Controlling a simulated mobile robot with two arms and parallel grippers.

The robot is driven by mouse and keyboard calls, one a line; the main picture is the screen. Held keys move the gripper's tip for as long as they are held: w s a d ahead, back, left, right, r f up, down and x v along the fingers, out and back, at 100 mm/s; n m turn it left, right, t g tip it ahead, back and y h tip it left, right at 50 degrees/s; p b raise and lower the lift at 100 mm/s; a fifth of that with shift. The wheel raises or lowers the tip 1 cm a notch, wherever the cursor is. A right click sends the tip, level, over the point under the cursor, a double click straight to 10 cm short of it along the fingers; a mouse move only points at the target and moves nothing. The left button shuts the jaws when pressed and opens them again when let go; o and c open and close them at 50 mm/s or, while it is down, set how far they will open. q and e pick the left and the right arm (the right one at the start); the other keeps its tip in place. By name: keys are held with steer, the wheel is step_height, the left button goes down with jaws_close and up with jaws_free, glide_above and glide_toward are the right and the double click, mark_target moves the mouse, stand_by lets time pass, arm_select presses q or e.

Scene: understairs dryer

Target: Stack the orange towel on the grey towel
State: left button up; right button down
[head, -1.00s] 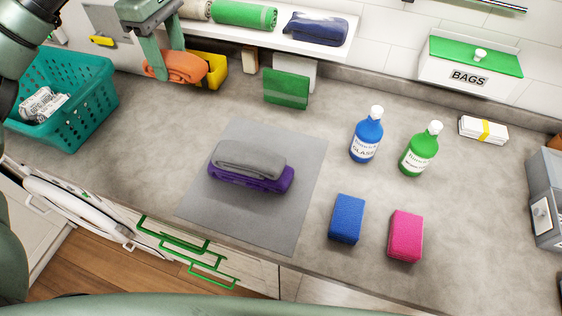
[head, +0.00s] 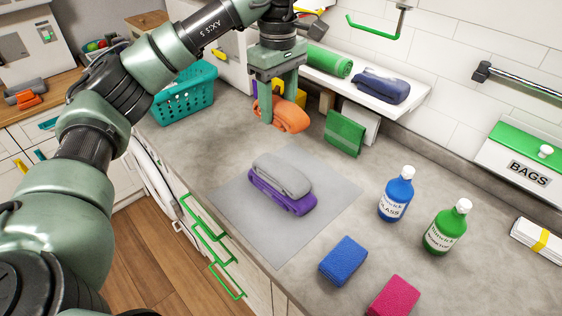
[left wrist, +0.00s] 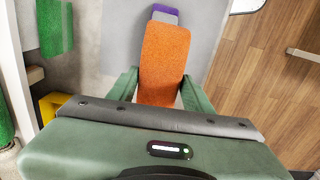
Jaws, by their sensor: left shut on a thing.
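The orange towel (head: 288,116) is folded and held in my left gripper (head: 279,108), above the counter and up and behind the grey mat. In the left wrist view the orange towel (left wrist: 166,62) sits between the two green fingers (left wrist: 160,92). The grey towel (head: 283,174) lies folded on top of a purple towel (head: 281,194), which rests on the grey mat (head: 312,226). In the left wrist view the grey towel (left wrist: 166,9) and the purple one show just beyond the orange towel. My right gripper is not in view.
A blue bottle (head: 397,194) and a green bottle (head: 446,227) stand right of the mat. A blue block (head: 344,261) and a pink block (head: 394,297) lie in front of them. A teal basket (head: 184,95) stands at the back left. A green folded cloth (head: 344,134) is behind the mat.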

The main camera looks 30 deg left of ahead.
arm_select(q)
steer(key=p, duration=0.1)
glide_above(279, 168)
step_height(279, 168, down, 10)
steer(key=shift+r, duration=0.25)
steer(key=shift+f, duration=0.6)
step_height(279, 168, down, 3)
steer(key=shift+f+p, duration=0.15)
steer(key=shift+p, duration=0.5)
steer(key=shift+f, duration=0.3)
steer(key=shift+f, duration=0.1)
steer(key=o, duration=0.9)
steer(key=shift+f, duration=0.1)
steer(key=o, duration=0.5)
steer(key=shift+c, duration=0.2)
